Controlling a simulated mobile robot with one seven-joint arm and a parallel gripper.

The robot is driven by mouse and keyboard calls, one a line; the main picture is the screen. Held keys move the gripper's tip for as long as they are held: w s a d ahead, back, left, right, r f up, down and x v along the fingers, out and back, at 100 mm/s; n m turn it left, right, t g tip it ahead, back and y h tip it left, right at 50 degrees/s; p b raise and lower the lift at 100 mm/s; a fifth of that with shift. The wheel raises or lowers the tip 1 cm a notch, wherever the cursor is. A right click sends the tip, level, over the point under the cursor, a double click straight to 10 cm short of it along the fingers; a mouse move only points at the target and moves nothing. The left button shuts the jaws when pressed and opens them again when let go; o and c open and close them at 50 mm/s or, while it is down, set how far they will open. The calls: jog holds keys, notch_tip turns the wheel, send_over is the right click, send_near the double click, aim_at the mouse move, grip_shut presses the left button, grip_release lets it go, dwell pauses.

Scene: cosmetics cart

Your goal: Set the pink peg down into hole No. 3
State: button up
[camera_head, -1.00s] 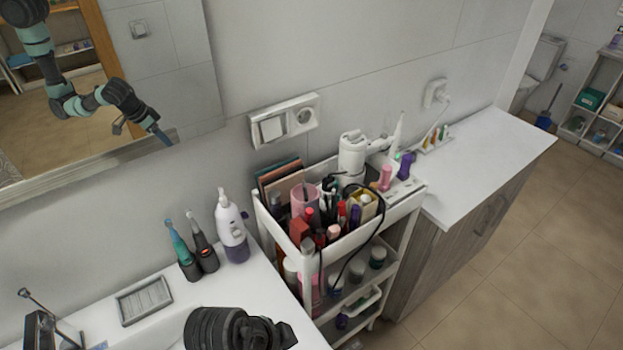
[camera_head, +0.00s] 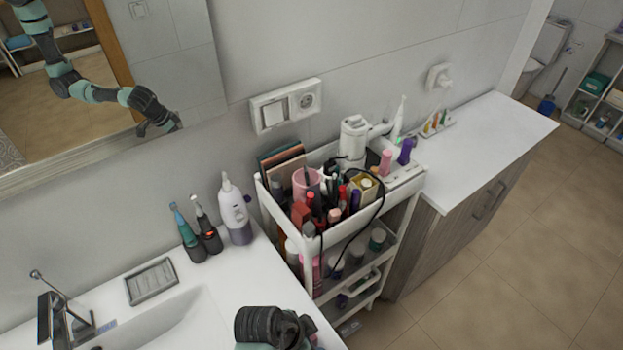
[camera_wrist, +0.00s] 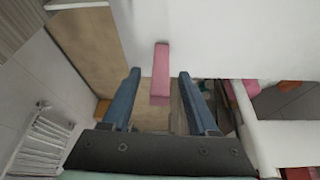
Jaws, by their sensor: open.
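Hole No. 3 and any numbers are too small to make out. In the wrist view my gripper (camera_wrist: 158,77) is open, its two blue fingers apart. A pink bar (camera_wrist: 160,70) shows between the fingers, untouched by either; I cannot tell whether it is the pink peg. In the head view my dark wrist is at the bottom edge, and the fingers are not visible.
The white cart (camera_head: 336,230) is crowded with cosmetics, a pink cup (camera_head: 307,182), a white dryer (camera_head: 354,138) and a black cable. A sink counter (camera_head: 110,284) lies left, with toothbrushes and a white bottle (camera_head: 234,213). The counter (camera_head: 480,150) at right is mostly clear.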

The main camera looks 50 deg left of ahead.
grip_shut()
jog(key=shift+r, duration=0.15)
